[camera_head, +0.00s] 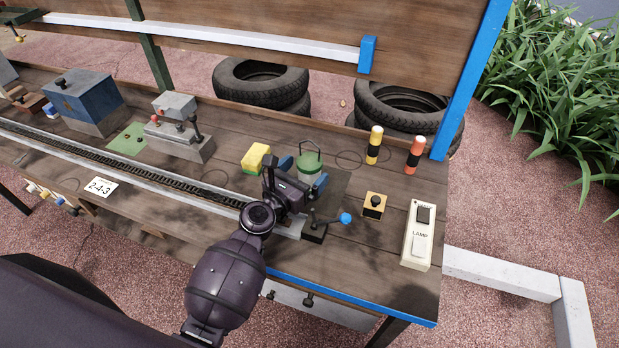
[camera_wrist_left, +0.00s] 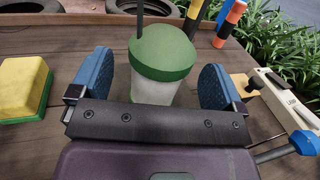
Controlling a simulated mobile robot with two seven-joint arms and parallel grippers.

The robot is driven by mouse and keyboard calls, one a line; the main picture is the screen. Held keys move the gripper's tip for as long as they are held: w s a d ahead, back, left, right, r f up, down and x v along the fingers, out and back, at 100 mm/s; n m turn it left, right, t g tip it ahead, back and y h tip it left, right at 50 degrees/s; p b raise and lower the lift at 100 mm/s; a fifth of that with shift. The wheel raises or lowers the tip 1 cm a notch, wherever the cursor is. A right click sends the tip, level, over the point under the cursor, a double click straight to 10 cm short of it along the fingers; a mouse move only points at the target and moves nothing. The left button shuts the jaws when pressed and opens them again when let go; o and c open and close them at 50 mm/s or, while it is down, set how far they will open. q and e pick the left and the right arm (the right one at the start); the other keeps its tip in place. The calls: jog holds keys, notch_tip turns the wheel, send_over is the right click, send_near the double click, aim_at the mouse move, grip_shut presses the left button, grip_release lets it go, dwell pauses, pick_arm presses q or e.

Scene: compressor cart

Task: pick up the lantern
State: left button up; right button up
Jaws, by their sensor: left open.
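The lantern (camera_head: 310,168) has a green cap, a pale body and a thin wire handle. It stands upright on the wooden bench. In the left wrist view the lantern (camera_wrist_left: 163,55) sits between the two blue finger pads of my left gripper (camera_wrist_left: 158,85), with a gap on each side. My left gripper (camera_head: 303,174) is open around the near side of the lantern in the head view and partly hides its lower body. My right gripper is in neither view.
A yellow block (camera_head: 256,158) lies left of the lantern. A lever with a blue knob (camera_head: 346,218), a small yellow box with a black knob (camera_head: 374,205) and a white LAMP box (camera_head: 417,236) are to the right. Yellow (camera_head: 375,145) and orange (camera_head: 415,155) banded cylinders stand behind.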

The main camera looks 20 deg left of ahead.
pick_arm(q)
jog(key=shift+x, duration=1.25)
jog(key=c, duration=1.2)
jog(key=shift+c, duration=0.2)
